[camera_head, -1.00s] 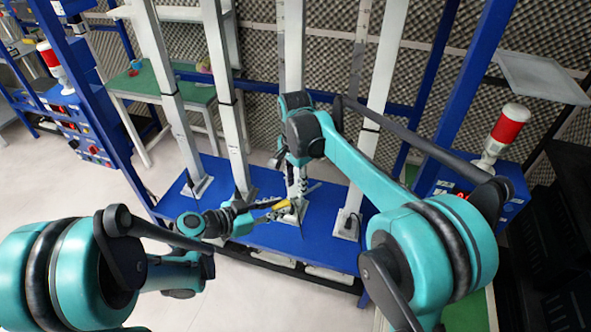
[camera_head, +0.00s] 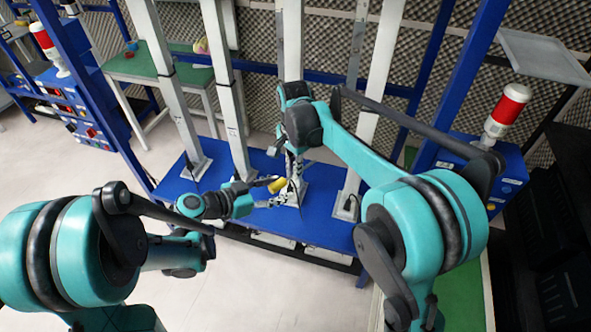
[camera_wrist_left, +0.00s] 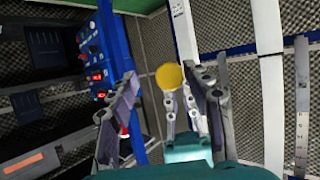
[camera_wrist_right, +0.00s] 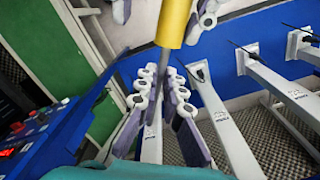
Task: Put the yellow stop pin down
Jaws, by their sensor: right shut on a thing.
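The yellow stop pin (camera_head: 277,185) is held above the blue base in the head view. Its yellow handle (camera_wrist_right: 174,22) and thin grey shaft show in the right wrist view. My right gripper (camera_wrist_right: 161,75) is shut on the grey shaft. My left gripper (camera_wrist_left: 168,84) is open, its fingers well apart. The round yellow end of the pin shows between them in the left wrist view. The left fingers flank the handle at the top of the right wrist view; I see no clear contact. The right gripper's fingers are partly hidden by its arm in the head view.
White upright posts (camera_head: 232,120) stand on the blue base platform (camera_head: 315,220), close around both grippers. Blue cabinets with red-and-white lamps (camera_head: 509,105) stand at both sides. A green-topped table (camera_head: 150,68) is at the back left. The pale floor at front is clear.

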